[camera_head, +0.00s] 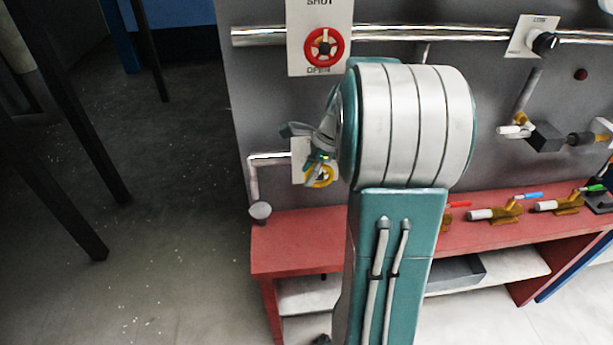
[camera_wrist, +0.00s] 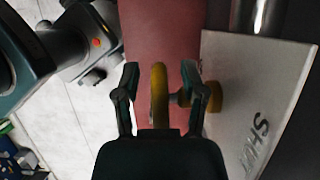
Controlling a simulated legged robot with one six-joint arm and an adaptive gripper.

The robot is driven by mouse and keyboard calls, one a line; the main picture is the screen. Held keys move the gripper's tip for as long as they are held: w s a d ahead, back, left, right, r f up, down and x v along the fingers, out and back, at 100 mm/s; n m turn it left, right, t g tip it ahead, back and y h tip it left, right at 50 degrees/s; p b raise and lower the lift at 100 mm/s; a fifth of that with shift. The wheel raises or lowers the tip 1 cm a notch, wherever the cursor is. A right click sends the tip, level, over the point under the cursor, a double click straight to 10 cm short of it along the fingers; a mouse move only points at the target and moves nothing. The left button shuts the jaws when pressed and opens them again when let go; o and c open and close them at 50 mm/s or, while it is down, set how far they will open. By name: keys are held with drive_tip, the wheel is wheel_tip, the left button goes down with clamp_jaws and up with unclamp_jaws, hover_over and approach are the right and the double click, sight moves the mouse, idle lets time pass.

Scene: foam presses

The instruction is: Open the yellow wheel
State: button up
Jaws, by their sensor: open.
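The yellow wheel (camera_head: 319,176) is mounted on a white plate (camera_head: 300,150) on the grey panel, left of my arm in the head view. My gripper partly covers it there. In the wrist view the yellow wheel (camera_wrist: 159,95) shows edge-on, with its rim between my two open fingers (camera_wrist: 160,92). A yellow hub piece (camera_wrist: 212,97) sits behind it against the white plate, which bears the word SHUT. The fingers stand on both sides of the rim with gaps visible. The wheel's lower part is hidden by the gripper body.
A red wheel (camera_head: 323,47) sits on a SHUT/OPEN plate above. A chrome pipe (camera_head: 470,33) runs along the panel. A red bench (camera_head: 300,240) stands below, with small valves (camera_head: 490,214) at the right. A thin pipe ends over a small cup (camera_head: 260,211).

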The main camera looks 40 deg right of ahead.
drive_tip(key=shift+x, duration=0.75)
clamp_jaws()
